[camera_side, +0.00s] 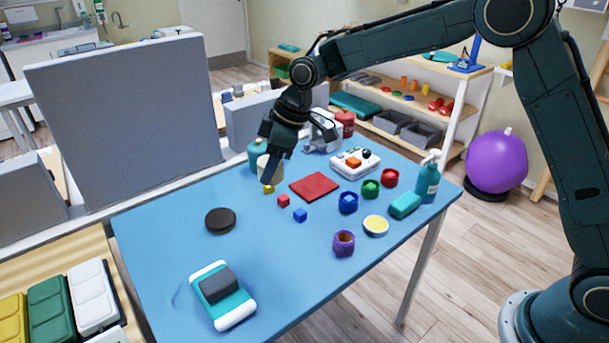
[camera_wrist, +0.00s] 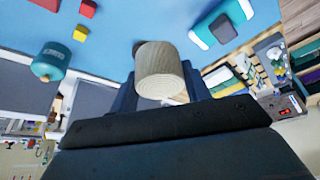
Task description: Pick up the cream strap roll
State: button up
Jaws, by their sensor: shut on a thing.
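The cream strap roll (camera_wrist: 160,68) is held between the two fingers of my gripper (camera_wrist: 160,92) in the wrist view. Its ribbed side and pale round end show, and the roll covers part of the dark disc behind it. In the side view my gripper (camera_side: 276,160) hangs over the far part of the blue table, and the roll (camera_side: 266,171) shows partly beside the fingers. The roll appears raised above the tabletop. The fingers hide some of it in the side view.
The blue table (camera_side: 160,255) holds a dark disc (camera_side: 220,220), small cubes (camera_side: 284,201), a red mat (camera_side: 314,187), and a teal bottle (camera_side: 257,152) close behind the roll. A grey partition (camera_side: 130,115) stands at the far edge.

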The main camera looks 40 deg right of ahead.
jog(key=shift+r, duration=0.4)
jog(key=shift+w, duration=0.1)
dwell(0.3)
